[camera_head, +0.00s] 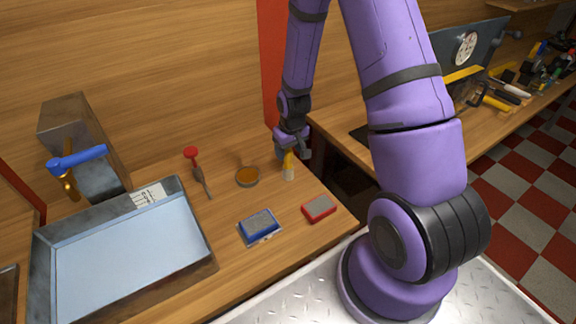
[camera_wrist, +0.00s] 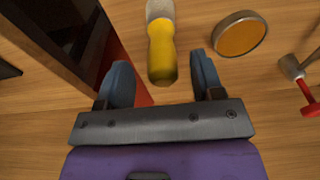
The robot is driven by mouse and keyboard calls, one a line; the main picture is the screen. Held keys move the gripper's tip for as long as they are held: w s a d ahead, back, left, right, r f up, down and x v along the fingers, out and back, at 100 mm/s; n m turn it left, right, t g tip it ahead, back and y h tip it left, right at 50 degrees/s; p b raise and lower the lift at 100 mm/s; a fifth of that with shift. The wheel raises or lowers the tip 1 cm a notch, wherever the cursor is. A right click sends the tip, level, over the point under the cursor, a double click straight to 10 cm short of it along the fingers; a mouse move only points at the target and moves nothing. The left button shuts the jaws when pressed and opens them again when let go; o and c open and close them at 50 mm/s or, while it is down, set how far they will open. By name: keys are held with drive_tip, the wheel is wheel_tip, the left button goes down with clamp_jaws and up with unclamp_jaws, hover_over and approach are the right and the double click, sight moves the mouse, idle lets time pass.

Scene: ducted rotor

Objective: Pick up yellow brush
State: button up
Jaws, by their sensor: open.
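The yellow brush (camera_head: 288,163) stands or lies near the right back part of the wooden counter, partly hidden by my gripper in the head view. In the wrist view the yellow brush (camera_wrist: 162,50) shows its yellow handle toward me and a pale grey end at the top edge. My gripper (camera_wrist: 160,75) is open, with one blue finger on each side of the handle's near end. I see no finger touching it. In the head view my gripper (camera_head: 285,150) is at the brush's upper end.
An orange-topped round tin (camera_head: 247,176) and a red-handled tool (camera_head: 197,170) lie left of the brush. A blue brush block (camera_head: 259,224) and a red block (camera_head: 319,208) lie in front. A metal sink tray (camera_head: 205,255) is at left. A red post (camera_head: 272,60) rises behind my gripper.

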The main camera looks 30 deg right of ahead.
sight(288, 163)
drive_tip(key=shift+w+a+f, duration=0.1)
drive_tip(key=shift+w+f, duration=0.05)
drive_tip(key=shift+f, duration=0.65)
drive_tip(key=shift+w+f, duration=0.15)
drive_tip(key=shift+f, duration=0.65)
drive_tip(key=shift+c, duration=0.2)
drive_tip(key=c, duration=1)
drive_tip(key=shift+o, duration=0.2)
drive_tip(key=shift+r, duration=0.1)
